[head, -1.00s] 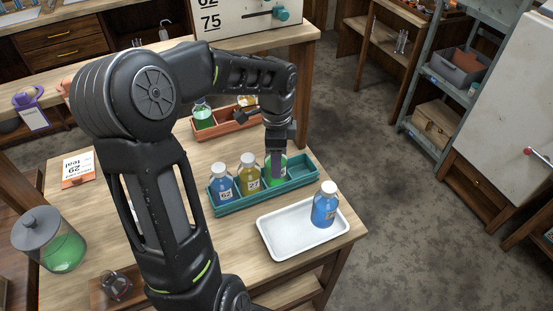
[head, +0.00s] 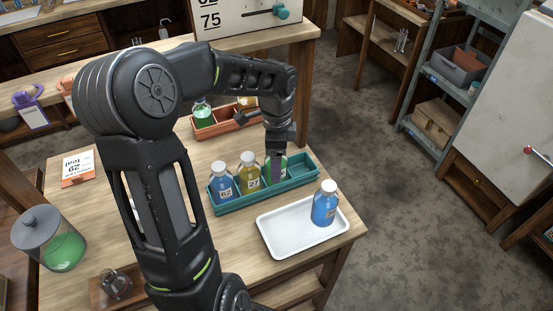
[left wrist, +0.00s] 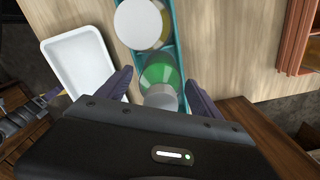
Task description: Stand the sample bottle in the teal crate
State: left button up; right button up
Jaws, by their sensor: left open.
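The teal crate (head: 237,206) stands on the wooden table. A blue bottle (head: 223,184), a yellow bottle (head: 250,173) and a green bottle (head: 283,168) stand in it in a row, and its right end compartment (head: 302,168) is empty. My left gripper (head: 276,174) is down at the green bottle and partly hides it. In the left wrist view the open fingers (left wrist: 160,90) are on either side of the green bottle (left wrist: 159,72). Another blue bottle (head: 325,204) stands upright on the white tray (head: 281,240). I cannot tell which bottle is the sample bottle. My right gripper is not in view.
An orange crate (head: 214,129) with a green bottle is behind the teal crate. A lidded jar (head: 58,240) of green liquid and a card (head: 78,168) are at the left. My left arm hides part of the table. The table's right edge is close to the tray.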

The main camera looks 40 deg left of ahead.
pick_arm(q)
notch_tip(320, 180, up, 12)
jog(key=shift+r, duration=0.15)
dwell(0.3)
